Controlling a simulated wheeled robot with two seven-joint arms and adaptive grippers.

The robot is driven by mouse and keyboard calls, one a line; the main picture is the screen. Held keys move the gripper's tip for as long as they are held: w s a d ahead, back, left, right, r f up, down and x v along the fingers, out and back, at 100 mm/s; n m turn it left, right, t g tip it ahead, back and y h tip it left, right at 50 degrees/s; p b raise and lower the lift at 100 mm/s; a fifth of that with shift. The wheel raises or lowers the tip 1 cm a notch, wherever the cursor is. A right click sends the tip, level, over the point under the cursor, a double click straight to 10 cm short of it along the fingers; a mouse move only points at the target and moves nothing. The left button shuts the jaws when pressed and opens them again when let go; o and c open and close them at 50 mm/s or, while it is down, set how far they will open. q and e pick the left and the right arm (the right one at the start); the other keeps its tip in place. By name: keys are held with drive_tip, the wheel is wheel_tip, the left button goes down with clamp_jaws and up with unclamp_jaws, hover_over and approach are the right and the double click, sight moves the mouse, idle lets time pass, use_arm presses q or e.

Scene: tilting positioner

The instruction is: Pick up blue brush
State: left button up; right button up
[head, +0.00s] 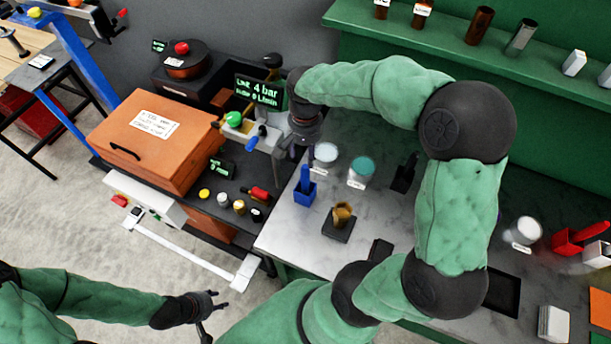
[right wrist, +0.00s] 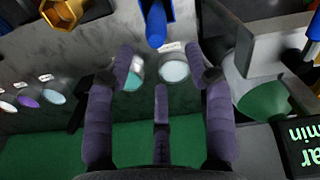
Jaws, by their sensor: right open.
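The blue brush (head: 305,176) stands upright in a small blue holder (head: 304,195) near the left end of the grey marble worktop. It also shows at the top of the right wrist view (right wrist: 156,27), beyond my fingertips. My right gripper (head: 290,150) hangs just left of and above the brush in the head view. In the right wrist view its fingers (right wrist: 158,65) are spread with nothing between them, and the brush is not in its grasp. My left gripper (head: 213,306) is low at the left, over the floor, with its fingers apart and empty.
A white jar (head: 326,153) and a teal-topped jar (head: 360,172) stand right of the brush. A gold cup (head: 343,216) on a dark block stands in front. A valve unit with a green pressure display (head: 259,92) is close behind my right gripper. An orange box (head: 154,137) lies left.

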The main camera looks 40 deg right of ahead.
sight(305, 174)
drive_tip(key=f, duration=0.6)
drive_tip(key=f+b, duration=0.1)
drive_tip(key=f, duration=0.3)
drive_tip(key=shift+s+a, duration=0.25)
clamp_jaws()
